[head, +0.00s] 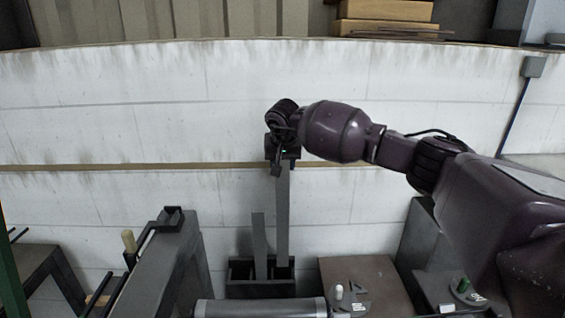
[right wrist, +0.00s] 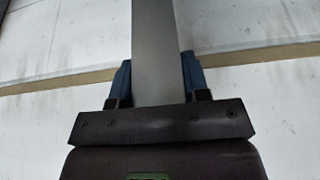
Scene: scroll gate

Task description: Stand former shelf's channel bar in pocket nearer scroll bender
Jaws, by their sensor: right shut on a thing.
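My right gripper (head: 281,160) is shut on the upper end of a long grey channel bar (head: 282,212), which hangs upright below it. In the right wrist view the bar (right wrist: 153,50) runs between the two blue fingers (right wrist: 155,78). Its lower end meets the right pocket of a dark pocketed box (head: 261,290); I cannot tell whether it rests on the floor of that pocket. I cannot tell for sure which machine is the scroll bender. My left gripper is not in view.
A dark grey frame with a black handle (head: 165,255) stands left of the box. A grey cylinder (head: 260,308) lies in front. A brown box (head: 365,275) and a knobbed plate (head: 345,298) are to the right. A white wall (head: 130,130) stands behind.

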